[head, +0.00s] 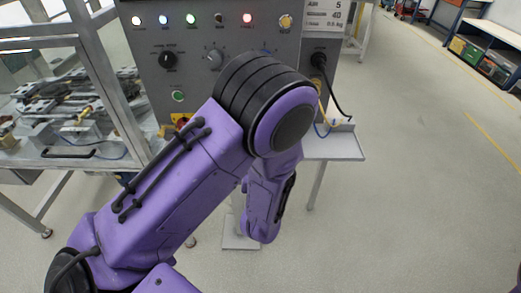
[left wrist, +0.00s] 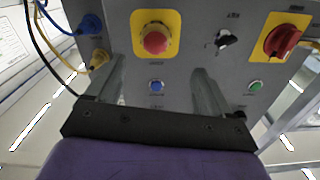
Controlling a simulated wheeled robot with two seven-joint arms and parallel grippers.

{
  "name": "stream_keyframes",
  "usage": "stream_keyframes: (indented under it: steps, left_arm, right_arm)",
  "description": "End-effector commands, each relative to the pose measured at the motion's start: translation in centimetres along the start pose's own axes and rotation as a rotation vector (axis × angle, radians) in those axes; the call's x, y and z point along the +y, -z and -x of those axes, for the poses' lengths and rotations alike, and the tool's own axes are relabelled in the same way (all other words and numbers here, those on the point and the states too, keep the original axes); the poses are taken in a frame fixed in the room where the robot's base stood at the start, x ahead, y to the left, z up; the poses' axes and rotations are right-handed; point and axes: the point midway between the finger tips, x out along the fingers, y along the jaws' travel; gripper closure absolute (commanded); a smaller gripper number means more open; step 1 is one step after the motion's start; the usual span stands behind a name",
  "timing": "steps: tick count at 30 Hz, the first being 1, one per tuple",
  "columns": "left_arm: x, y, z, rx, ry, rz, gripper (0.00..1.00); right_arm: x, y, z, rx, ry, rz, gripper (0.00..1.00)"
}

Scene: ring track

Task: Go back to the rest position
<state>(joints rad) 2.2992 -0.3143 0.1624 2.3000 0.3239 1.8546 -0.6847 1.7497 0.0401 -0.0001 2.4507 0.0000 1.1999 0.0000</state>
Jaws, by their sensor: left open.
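My left arm comes in from the lower left of the head view, bent in front of a grey control panel (head: 200,85). Its gripper cannot be made out there. In the left wrist view my left gripper (left wrist: 158,75) is open, with its two grey fingers apart and nothing between them. Beyond the fingers are a red push button (left wrist: 155,40) on a yellow plate, a blue button (left wrist: 156,86), a green button (left wrist: 255,85), a black knob (left wrist: 228,40) and a red rotary switch (left wrist: 281,41). I cannot tell whether the fingers touch the panel. My right gripper is not in view.
A metal-framed bench (head: 60,158) with parts stands at the left. A small grey shelf (head: 335,147) with cables juts from the panel's right side. Blue and yellow plugs (left wrist: 90,25) stick out near the gripper. The floor (head: 420,190) at the right is clear.

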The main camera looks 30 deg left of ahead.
Motion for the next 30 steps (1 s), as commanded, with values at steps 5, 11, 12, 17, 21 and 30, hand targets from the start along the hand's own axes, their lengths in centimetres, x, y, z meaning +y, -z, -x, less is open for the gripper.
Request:
stream_keyframes:
  steps: [5, 11, 12, 17, 21, 30]
  left_arm:
    - [0.7, 0.1, 0.2, 0.003, -0.010, -0.001, 0.19]
    - [1.0, 0.1, 0.2, 0.004, -0.016, 0.000, 0.19]
    - [0.9, 0.1, 0.2, 0.004, -0.016, 0.000, 0.19]
    - [1.0, 0.0, 0.2, -0.004, -0.020, 0.029, 0.19]
    - [2.4, -5.7, 1.4, -0.252, -0.176, 0.155, 0.19]
    - [-6.0, -26.6, 14.7, -1.018, -0.121, 0.163, 0.19]
  right_arm:
    - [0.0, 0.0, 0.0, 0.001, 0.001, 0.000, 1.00]
    - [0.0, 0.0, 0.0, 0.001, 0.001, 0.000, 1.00]
    - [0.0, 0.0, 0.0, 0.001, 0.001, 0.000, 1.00]
    - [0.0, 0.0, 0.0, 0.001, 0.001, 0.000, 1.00]
    - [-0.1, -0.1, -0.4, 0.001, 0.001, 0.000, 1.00]
    - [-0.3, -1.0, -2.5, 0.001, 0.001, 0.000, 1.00]
